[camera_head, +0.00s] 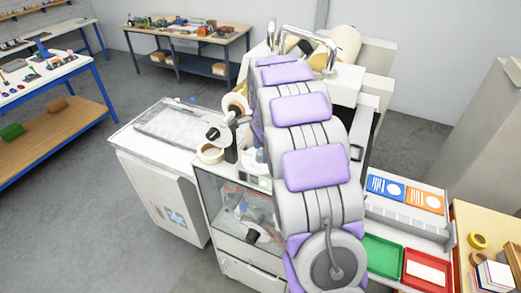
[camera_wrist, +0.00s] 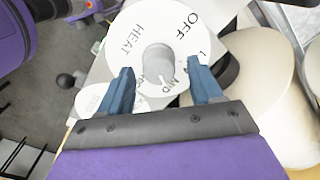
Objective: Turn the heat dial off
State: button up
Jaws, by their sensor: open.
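The heat dial (camera_wrist: 124,22) is a white disc in the wrist view, with OFF, HEAT and other partly hidden words printed around it. My gripper (camera_wrist: 161,78) is open, with one blue finger on each side of the knob's near end. I cannot tell whether either finger touches the knob. Part of the dial's lettering is hidden by the knob and fingers. In the head view, my purple and white arm covers much of the machine, and I cannot make out the dial or my gripper there.
A cream roll (camera_wrist: 275,105) sits close to the right finger. A black ball-ended lever (camera_wrist: 66,80) stands to the left. In the head view, green (camera_head: 381,256) and red (camera_head: 427,270) trays lie right of my arm. Open floor (camera_head: 75,200) shows at left.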

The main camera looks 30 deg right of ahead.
jog(key=shift+w+d+f, duration=0.1)
jog(key=shift+d+f, duration=0.2)
jog(key=shift+f, duration=0.35)
jog(key=shift+a, duration=1.05)
jog(key=shift+c, duration=1.7)
jog(key=shift+d, duration=0.6)
jog(key=c, duration=0.7)
